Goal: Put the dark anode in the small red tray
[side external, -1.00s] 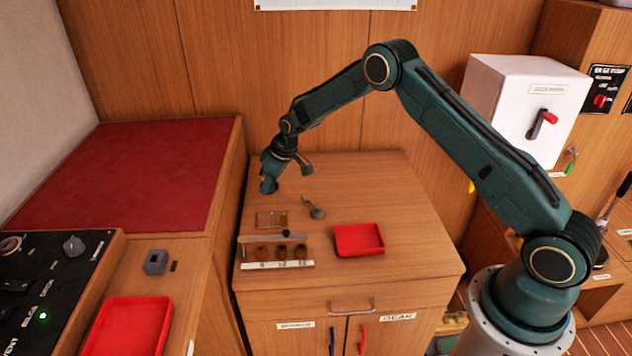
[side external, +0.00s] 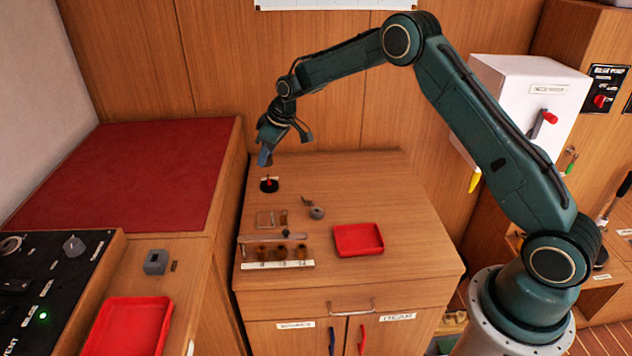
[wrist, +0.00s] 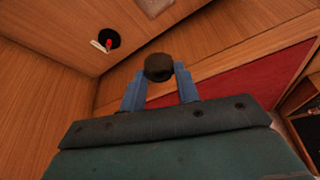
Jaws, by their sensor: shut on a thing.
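My gripper (wrist: 160,85) is shut on a dark round piece, which I take to be the dark anode (wrist: 158,67), held between its blue fingertips in the wrist view. In the side view my gripper (side external: 264,160) is raised above the back left of the wooden cabinet top, and the anode cannot be made out there. The small red tray (side external: 358,240) lies on the cabinet top, to the right of and nearer than my gripper. It looks empty.
A black disc with a red part (side external: 269,185) lies below my gripper. A rack with several brown pieces (side external: 281,252) and a grey fitting (side external: 317,212) stand left of the small tray. A larger red tray (side external: 130,325) lies on the left counter. The cabinet top's right side is clear.

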